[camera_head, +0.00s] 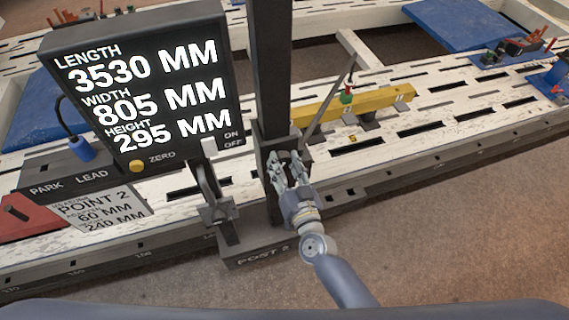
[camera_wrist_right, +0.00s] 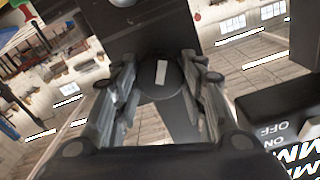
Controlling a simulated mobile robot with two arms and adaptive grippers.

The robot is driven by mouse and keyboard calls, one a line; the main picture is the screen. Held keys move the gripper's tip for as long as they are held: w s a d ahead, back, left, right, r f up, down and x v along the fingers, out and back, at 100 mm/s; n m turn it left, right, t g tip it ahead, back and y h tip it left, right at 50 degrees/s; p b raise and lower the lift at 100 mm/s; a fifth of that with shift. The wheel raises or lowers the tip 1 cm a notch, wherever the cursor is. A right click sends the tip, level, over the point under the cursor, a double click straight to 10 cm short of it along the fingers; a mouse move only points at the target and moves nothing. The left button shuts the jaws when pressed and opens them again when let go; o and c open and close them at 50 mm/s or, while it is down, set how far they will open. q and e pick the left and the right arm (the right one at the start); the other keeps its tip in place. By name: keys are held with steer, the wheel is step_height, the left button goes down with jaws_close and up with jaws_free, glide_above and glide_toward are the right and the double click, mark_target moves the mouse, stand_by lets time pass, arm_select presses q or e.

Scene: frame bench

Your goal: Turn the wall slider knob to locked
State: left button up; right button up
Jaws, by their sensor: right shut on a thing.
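The slider knob (camera_wrist_right: 172,88) is a dark round knob with a white pointer mark, seen in the right wrist view between the fingers. The mark runs nearly upright in that view, leaning slightly. The knob sits on the dark slider block (camera_head: 268,141) on the upright post (camera_head: 270,70). My right gripper (camera_head: 287,160) is at the front of this block, with its fingers (camera_wrist_right: 160,82) on both sides of the knob, shut on it. In the head view the fingers hide the knob. No lock lettering is legible. My left gripper is not in view.
A display box (camera_head: 140,80) with length, width and height readings stands left of the post. A dark bracket (camera_head: 212,195) stands just left of the gripper. A yellow beam (camera_head: 355,106) lies on the slotted white bench (camera_head: 445,115) behind. The floor at right front is clear.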

steer(key=m+b, duration=0.1)
steer(key=m, duration=0.5)
steer(key=shift+m, duration=0.3)
steer(key=m+b, duration=0.1)
steer(key=m, duration=0.4)
steer(key=shift+f, duration=0.1)
steer(key=shift+m, duration=0.4)
steer(key=o, duration=1.1)
steer(key=shift+c, duration=0.2)
steer(key=v, duration=1.2)
